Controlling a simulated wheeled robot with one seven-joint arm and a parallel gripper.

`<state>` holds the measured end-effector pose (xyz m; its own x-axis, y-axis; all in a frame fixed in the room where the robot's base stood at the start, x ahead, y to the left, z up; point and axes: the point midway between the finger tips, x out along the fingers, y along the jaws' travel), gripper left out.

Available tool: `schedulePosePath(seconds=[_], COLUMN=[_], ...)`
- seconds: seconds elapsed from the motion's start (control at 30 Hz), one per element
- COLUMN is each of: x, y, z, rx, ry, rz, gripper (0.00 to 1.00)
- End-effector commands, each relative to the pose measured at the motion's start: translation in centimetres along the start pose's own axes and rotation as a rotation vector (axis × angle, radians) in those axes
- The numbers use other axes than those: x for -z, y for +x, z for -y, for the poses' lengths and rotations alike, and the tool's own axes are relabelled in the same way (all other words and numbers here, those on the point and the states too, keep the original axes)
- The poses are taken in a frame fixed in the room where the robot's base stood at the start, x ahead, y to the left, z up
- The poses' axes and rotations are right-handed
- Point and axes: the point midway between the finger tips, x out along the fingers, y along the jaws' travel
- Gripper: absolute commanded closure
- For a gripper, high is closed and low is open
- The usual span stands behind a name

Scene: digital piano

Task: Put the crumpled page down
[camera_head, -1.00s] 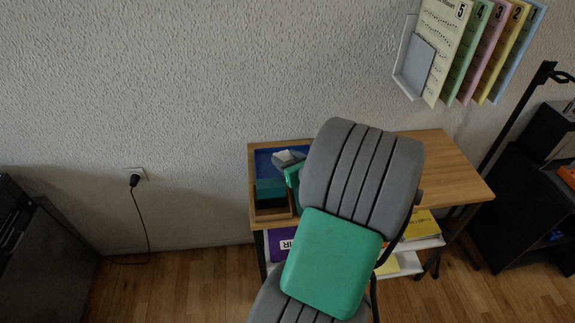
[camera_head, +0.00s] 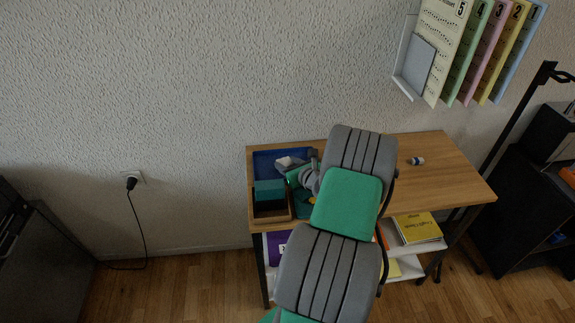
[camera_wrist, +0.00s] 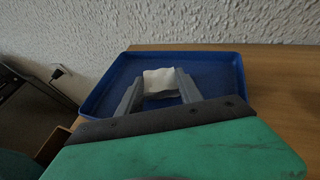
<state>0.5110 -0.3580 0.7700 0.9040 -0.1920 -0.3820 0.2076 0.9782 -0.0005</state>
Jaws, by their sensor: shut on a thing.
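The crumpled page (camera_wrist: 160,82) is a small whitish wad between the fingertips of my gripper (camera_wrist: 155,90) in the wrist view. My gripper is shut on it, over the blue tray (camera_wrist: 222,75). In the head view the page (camera_head: 288,161) shows as a pale patch at my gripper (camera_head: 290,164), in front of the tray (camera_head: 265,158) at the left back of the wooden desk. I cannot tell whether the page touches the tray floor. My arm hides the tray's right part in the head view.
A box with a teal block (camera_head: 269,190) stands in front of the tray. Numbered sheets (camera_head: 445,50) hang on the wall. A shelf holds a yellow book (camera_head: 417,228).

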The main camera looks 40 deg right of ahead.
Motion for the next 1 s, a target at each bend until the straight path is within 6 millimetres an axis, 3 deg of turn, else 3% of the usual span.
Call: schedulePosePath(seconds=[0.13, 0.17, 0.4, 0.73, 0.87, 1.0], x=[0.3, 0.2, 0.2, -0.1, -0.1, -0.2], y=[0.1, 0.1, 0.1, -0.4, -2.8, -6.6], z=[0.0, 0.0, 0.0, 0.0, 0.2, 0.2], rx=[-0.001, -0.001, -0.001, 0.001, 0.004, 0.006], ry=[0.001, 0.000, 0.001, 0.001, 0.002, 0.003], rz=[-0.001, -0.001, 0.000, 0.000, -0.001, 0.001], gripper=[0.95, 0.56, 0.36, 0.36, 0.36, 0.36])
